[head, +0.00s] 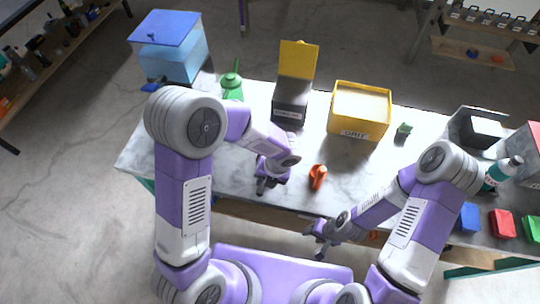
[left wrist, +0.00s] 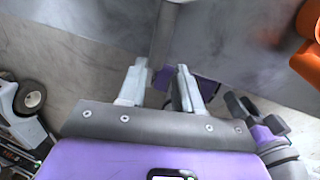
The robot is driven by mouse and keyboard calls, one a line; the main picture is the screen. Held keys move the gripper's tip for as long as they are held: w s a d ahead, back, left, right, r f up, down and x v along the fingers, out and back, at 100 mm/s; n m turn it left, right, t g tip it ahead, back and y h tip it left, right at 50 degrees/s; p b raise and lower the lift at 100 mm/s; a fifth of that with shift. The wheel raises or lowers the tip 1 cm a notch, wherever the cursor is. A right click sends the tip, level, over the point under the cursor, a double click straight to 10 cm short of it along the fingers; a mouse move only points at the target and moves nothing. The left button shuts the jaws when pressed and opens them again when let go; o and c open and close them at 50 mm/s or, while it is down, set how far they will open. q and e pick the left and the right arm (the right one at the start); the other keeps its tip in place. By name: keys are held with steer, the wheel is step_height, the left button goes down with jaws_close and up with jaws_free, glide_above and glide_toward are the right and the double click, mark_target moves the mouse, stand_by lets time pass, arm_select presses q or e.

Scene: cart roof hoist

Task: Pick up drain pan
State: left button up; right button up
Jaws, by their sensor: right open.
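I cannot pick out a drain pan for certain in either view. My left gripper (head: 266,186) is over the near part of the grey marbled bench (head: 225,165), left of an orange object (head: 318,177). In the left wrist view its two fingers (left wrist: 160,88) stand apart with nothing between them. The orange object shows at that view's upper right edge (left wrist: 306,58). My right gripper (head: 318,240) is open and empty, near the bench's front edge and lower than the orange object in the picture.
At the back stand a blue-lidded tank (head: 170,55), a green can (head: 231,86), a grey box with raised yellow lid (head: 291,98) and a yellow GRIT bin (head: 358,112). At the right are a bottle (head: 502,174) and blue, red (head: 503,223) and green blocks. The bench's left part is clear.

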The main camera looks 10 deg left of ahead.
mark_target(262, 185)
arm_select(q)
steer(key=shift+m, duration=0.3)
steer(key=b+x, duration=0.1)
steer(key=x, duration=0.2)
steer(key=b+x, duration=0.1)
steer(key=x, duration=0.3)
steer(key=shift+w+a+b, duration=0.1)
steer(key=shift+w+b, duration=0.15)
steer(key=shift+b, duration=0.05)
jaws_close()
